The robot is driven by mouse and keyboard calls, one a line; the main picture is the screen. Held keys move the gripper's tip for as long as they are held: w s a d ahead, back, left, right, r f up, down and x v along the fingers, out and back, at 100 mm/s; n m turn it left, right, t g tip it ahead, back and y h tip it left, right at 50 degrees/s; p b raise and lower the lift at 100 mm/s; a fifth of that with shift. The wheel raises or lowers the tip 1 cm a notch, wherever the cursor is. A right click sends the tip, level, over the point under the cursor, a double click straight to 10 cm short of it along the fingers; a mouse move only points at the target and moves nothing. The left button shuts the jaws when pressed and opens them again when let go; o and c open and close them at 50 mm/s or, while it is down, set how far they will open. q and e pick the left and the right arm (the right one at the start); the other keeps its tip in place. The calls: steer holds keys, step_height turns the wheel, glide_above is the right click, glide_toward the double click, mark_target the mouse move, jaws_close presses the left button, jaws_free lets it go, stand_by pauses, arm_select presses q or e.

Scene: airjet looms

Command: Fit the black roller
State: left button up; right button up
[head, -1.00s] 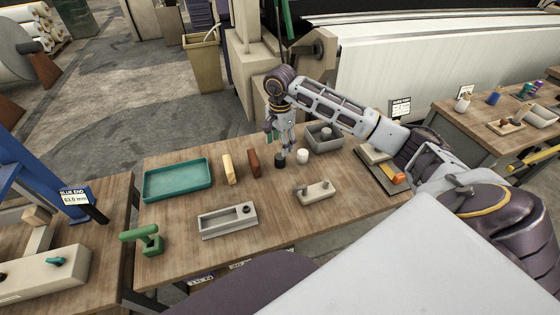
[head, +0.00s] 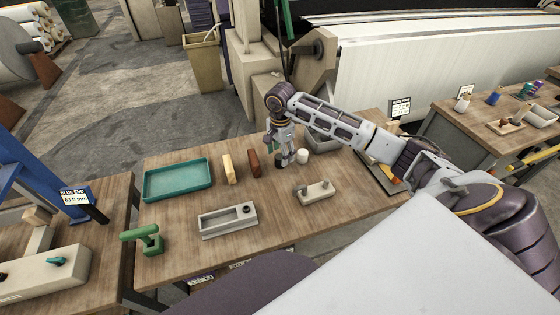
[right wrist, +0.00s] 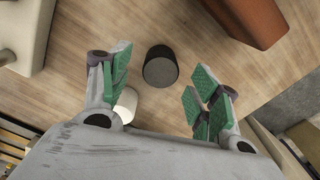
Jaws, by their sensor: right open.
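The black roller (head: 279,164) stands upright on the wooden table, partly hidden by my right gripper in the head view. In the right wrist view the black roller (right wrist: 160,67) lies between and beyond the fingers, with clear space on both sides. My right gripper (head: 283,160) points down above it, open, its green finger pads (right wrist: 160,92) apart and nothing between them. A white roller (head: 302,156) stands just right of the black one; in the right wrist view the white roller (right wrist: 125,104) is near the left finger. My left gripper is not in view.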

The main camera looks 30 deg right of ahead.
mark_target(280, 156)
steer(key=shift+f, duration=1.15)
steer(key=c, duration=1.1)
steer(key=shift+r, duration=0.1)
steer(key=shift+r, duration=4.95)
steer(key=o, duration=0.5)
steer(key=shift+c, duration=0.2)
steer(key=c, duration=0.5)
